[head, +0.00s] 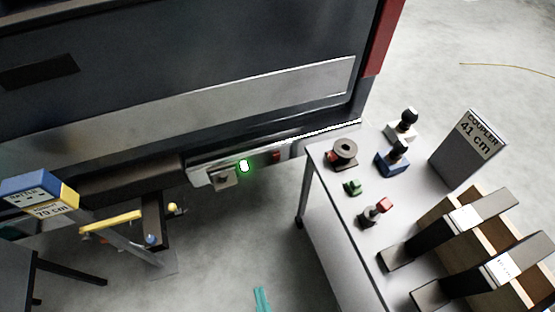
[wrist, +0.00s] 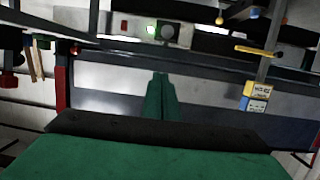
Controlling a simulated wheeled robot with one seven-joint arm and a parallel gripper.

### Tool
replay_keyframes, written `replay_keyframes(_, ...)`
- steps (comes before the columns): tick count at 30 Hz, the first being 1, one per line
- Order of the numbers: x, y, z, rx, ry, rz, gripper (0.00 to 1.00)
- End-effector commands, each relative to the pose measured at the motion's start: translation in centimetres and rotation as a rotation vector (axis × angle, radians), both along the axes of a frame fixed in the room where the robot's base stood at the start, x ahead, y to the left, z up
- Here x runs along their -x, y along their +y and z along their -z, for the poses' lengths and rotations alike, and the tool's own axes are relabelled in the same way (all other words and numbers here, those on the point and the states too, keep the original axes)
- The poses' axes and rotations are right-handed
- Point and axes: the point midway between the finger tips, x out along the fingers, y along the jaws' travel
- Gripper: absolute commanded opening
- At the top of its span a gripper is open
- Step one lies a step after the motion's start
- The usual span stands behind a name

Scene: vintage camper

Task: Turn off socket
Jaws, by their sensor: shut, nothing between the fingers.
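The socket (head: 222,177) is a grey square fitting on the pale strip along the vehicle's lower edge in the head view. A bright green light (head: 243,166) glows just right of it, and a small red part (head: 276,156) sits further right. In the wrist view the socket (wrist: 168,32), green light (wrist: 152,30) and red part (wrist: 124,26) show at the top, beyond my fingertips. My gripper (wrist: 161,78) has green fingers, closed together and empty. Its tips also show at the bottom of the head view (head: 260,292), apart from the socket and light.
A grey table (head: 333,195) at right holds several small parts, a coupler sign (head: 468,148) and wooden boxes (head: 460,225). A yellow bar (head: 110,221) and blue-yellow sign block (head: 38,188) stand at left. Open floor lies between them below the strip.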

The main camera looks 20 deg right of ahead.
Motion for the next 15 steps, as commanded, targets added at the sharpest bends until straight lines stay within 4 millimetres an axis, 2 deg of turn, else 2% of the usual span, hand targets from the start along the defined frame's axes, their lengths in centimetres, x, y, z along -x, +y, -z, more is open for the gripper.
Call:
replay_keyframes(7,-1.8,-0.8,2.1,0.116,-0.054,0.008,0.0)
replay_keyframes(15,-6.1,-2.6,6.1,0.379,-0.15,0.016,0.0)
